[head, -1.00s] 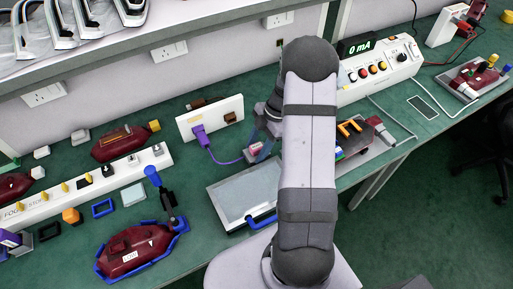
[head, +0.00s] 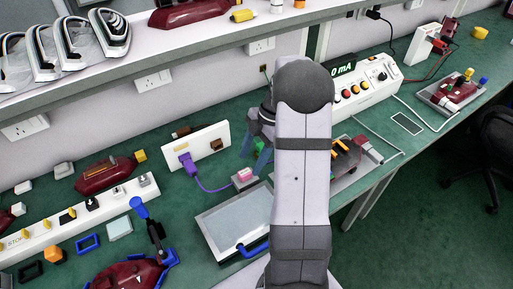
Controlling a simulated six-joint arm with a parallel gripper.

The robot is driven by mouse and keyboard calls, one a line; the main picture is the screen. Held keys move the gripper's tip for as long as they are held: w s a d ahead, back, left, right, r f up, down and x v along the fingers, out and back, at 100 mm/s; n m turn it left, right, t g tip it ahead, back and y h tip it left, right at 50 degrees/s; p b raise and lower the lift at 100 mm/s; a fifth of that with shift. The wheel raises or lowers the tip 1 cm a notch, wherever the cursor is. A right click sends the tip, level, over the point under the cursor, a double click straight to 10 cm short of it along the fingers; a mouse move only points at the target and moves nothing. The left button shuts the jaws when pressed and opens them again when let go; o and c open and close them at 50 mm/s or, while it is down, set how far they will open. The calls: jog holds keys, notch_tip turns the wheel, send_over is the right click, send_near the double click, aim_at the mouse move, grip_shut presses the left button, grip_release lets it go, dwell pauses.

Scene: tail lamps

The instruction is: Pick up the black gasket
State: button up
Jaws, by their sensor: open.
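The black gasket (head: 22,271) is a small square black ring. It lies flat on the green bench at the lower left of the head view, left of a similar blue ring (head: 88,243). My gripper (head: 255,159) is open, with blue-grey fingers, near the middle of the view. It is above the bench beside a small pink-topped block (head: 245,176), far to the right of the gasket. I see nothing between the fingers. My arm hides part of the bench behind it.
A long white strip with pegs (head: 75,218) lies behind the rings.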

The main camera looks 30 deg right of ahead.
jog(key=shift+b+v, duration=0.3)
jog(key=shift+v, duration=2.2)
jog(key=s+a+f+m+h, duration=0.1)
jog(key=s+a+m, duration=0.4)
jog(key=s+a+f+m+h, duration=0.1)
jog(key=s+a+m, duration=0.4)
jog(key=m, duration=0.1)
jog(key=s+a+f+m+h, duration=0.1)
jog(key=s+a+m+h, duration=0.1)
jog(key=s+a+m, duration=0.3)
jog(key=shift+s+a+m, duration=0.1)
jog(key=shift+a+m, duration=0.4)
jog(key=shift+a, duration=0.15)
jog(key=shift+s+a+f+m, duration=0.1)
jog(key=shift+s+a+m, duration=0.05)
jog(key=shift+s+m, duration=0.25)
jog(key=shift+o, duration=0.8)
